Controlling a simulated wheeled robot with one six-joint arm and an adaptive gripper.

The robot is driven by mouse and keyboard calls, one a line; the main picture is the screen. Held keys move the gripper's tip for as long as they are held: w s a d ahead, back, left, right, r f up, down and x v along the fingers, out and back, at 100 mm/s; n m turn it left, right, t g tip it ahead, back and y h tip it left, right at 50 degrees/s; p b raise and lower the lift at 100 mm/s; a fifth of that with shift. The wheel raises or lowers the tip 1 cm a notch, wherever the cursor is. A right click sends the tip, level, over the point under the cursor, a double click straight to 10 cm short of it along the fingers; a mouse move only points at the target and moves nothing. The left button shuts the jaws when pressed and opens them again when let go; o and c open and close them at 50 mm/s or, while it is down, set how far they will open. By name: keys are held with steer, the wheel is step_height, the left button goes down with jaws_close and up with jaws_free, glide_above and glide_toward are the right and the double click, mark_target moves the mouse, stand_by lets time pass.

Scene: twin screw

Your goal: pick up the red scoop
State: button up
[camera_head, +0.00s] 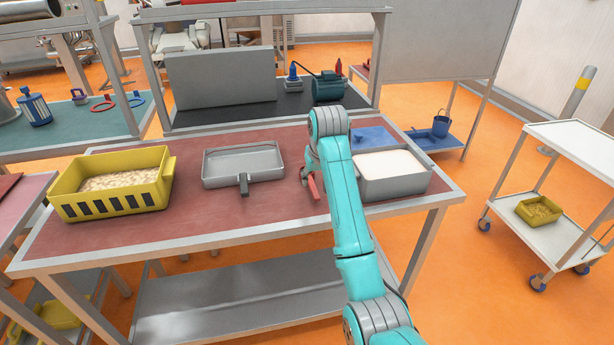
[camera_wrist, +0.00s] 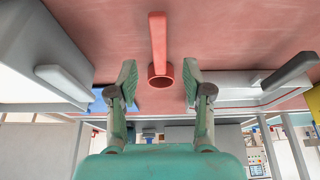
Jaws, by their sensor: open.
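The red scoop (camera_head: 314,188) lies on the red-brown tabletop, between the grey tray and the grey bin, partly hidden by my arm in the head view. In the wrist view, the red scoop (camera_wrist: 158,45) shows a straight handle at the top and a round cup below it. My gripper (camera_wrist: 159,80) is open, with one finger on each side of the scoop's cup in the picture and gaps on both sides. In the head view, my gripper (camera_head: 307,172) is low near the scoop and mostly hidden behind my arm.
A grey tray (camera_head: 215,180) with a dark handle stands left of the scoop. A grey bin (camera_head: 397,188) with white contents stands close on the right. A blue flat object (camera_head: 374,137) lies behind the bin. A yellow crate (camera_head: 110,205) stands at the table's left end.

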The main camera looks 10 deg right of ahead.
mark_target(314, 188)
steer(key=shift+x, duration=3.55)
steer(key=shift+r, duration=0.1)
jaws_close()
